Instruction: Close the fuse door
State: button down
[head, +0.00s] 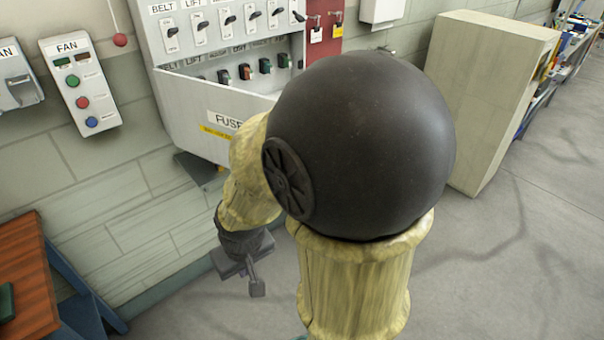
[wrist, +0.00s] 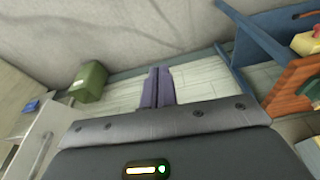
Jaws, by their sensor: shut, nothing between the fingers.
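The fuse door (head: 218,120) is a pale grey panel lettered "FUSE" with a yellow label, at the bottom of the wall switch box (head: 190,40) in the head view. It stands tilted outward, with a row of coloured switches (head: 245,72) showing above its top edge. My arm hides its right part. My gripper (head: 257,290) is below and in front of the door, apart from it, pointing down. In the wrist view my gripper's fingers (wrist: 158,88) are together and empty. The door cannot be made out in the wrist view.
A fan control box (head: 80,85) hangs on the wall at left. A wooden-topped table (head: 28,275) with a blue frame stands at lower left. A pale cabinet (head: 485,95) stands at right. The wrist view shows a green bin (wrist: 88,82). Open floor lies at right.

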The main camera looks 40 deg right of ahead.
jog(key=w+d+r+n+g+h+p, duration=0.4)
jog(key=w+d+r+n+h+p, duration=0.65)
jog(key=r+n, duration=0.45)
jog(key=d+f+n+y+p, duration=0.1)
jog(key=d+f+p, duration=0.2)
jog(key=d+f, duration=0.5)
jog(key=d, duration=0.3)
jog(key=shift+s+d, duration=0.15)
jog(key=shift+s, duration=0.25)
jog(key=shift+d+f, duration=0.1)
